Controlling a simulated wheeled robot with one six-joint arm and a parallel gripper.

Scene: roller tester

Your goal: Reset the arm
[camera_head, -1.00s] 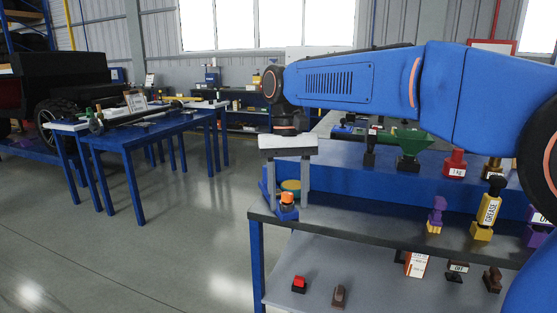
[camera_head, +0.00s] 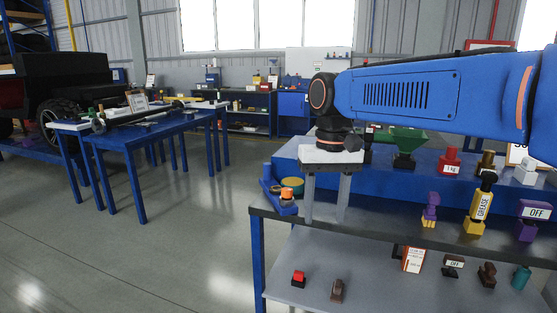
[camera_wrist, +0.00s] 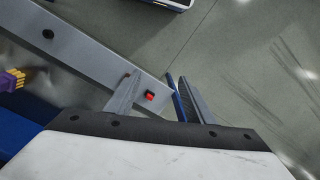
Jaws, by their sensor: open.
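My gripper (camera_head: 325,218) hangs downward at the left end of the tester bench, with a white body and two grey fingers. Its fingers are apart with nothing held between them. It hangs over the bench's dark front ledge (camera_head: 380,233), just right of a blue holder (camera_head: 279,201) with an orange-topped piece. In the wrist view my gripper (camera_wrist: 160,90) shows its spread fingers, with a small red block (camera_wrist: 150,95) seen below between them. My blue arm crosses the upper right of the head view and hides part of the back.
A yellow grease bottle (camera_head: 481,205), a purple-and-yellow piece (camera_head: 430,211) and an OFF sign (camera_head: 535,210) stand along the ledge. A green funnel (camera_head: 404,140) and a red weight (camera_head: 449,160) stand behind. The lower shelf (camera_head: 385,290) holds small items. Open floor lies left, before a blue table (camera_head: 135,140).

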